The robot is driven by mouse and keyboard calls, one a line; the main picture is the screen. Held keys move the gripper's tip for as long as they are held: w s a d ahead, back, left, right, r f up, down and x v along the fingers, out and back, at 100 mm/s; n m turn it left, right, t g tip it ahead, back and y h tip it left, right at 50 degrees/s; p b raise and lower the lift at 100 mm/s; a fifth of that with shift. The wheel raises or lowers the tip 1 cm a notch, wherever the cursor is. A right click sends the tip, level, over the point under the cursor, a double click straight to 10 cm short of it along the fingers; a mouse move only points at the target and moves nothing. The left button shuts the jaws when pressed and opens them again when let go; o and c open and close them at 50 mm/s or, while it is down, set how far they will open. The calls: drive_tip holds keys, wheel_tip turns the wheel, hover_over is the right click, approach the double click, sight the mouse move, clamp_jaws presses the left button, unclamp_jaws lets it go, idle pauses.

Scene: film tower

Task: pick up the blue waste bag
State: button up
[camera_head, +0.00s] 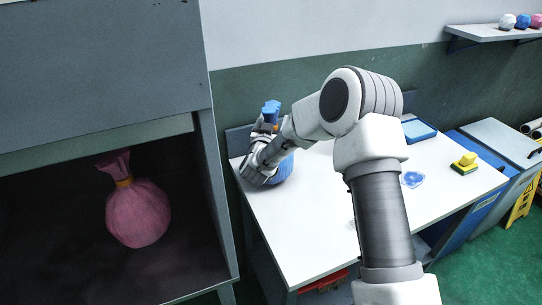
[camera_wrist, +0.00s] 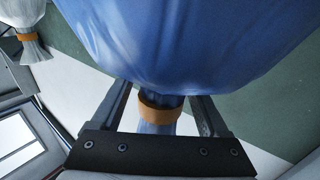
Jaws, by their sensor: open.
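The blue waste bag (camera_head: 285,170) stands on the white table (camera_head: 320,225) near its back left corner, mostly hidden behind my gripper (camera_head: 268,140). Its blue gathered top (camera_head: 271,107) shows above the gripper. In the wrist view the bag's round blue body (camera_wrist: 190,45) fills the upper middle. Its neck, with an orange tie (camera_wrist: 160,112), lies between the two open fingers of my gripper (camera_wrist: 162,108). A gap shows beside the neck on each side.
A pink bag (camera_head: 138,212) sits in the grey cabinet at left, whose side wall (camera_head: 215,190) stands close to the table. A blue tray (camera_head: 418,130), a blue item (camera_head: 412,180) and a yellow-green block (camera_head: 465,163) lie on the table. A whitish bag (camera_wrist: 22,18) shows in the wrist view.

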clamp_jaws()
idle(0.3)
idle(1.1)
